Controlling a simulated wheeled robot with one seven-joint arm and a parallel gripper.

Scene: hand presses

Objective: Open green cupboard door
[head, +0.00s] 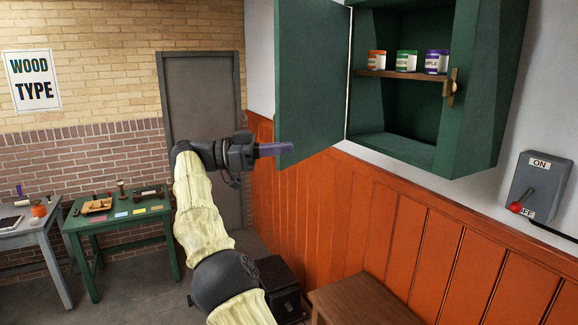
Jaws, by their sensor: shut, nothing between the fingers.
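The green cupboard (474,110) hangs on the wall at the upper right. Its green door (311,75) stands wide open, swung out to the left, and the inside shows. A brass-coloured catch (452,88) is on the cupboard's right front edge. My gripper (288,149), with purple fingers, is shut and empty. In the picture it is at the door's lower edge; whether it touches the door I cannot tell.
Orange, green and purple tins (406,61) stand on the cupboard shelf (400,75). A switch box (540,187) with a red lever is on the right wall. A wooden bench (358,303) stands below. A green table (120,218) with tools is at the left.

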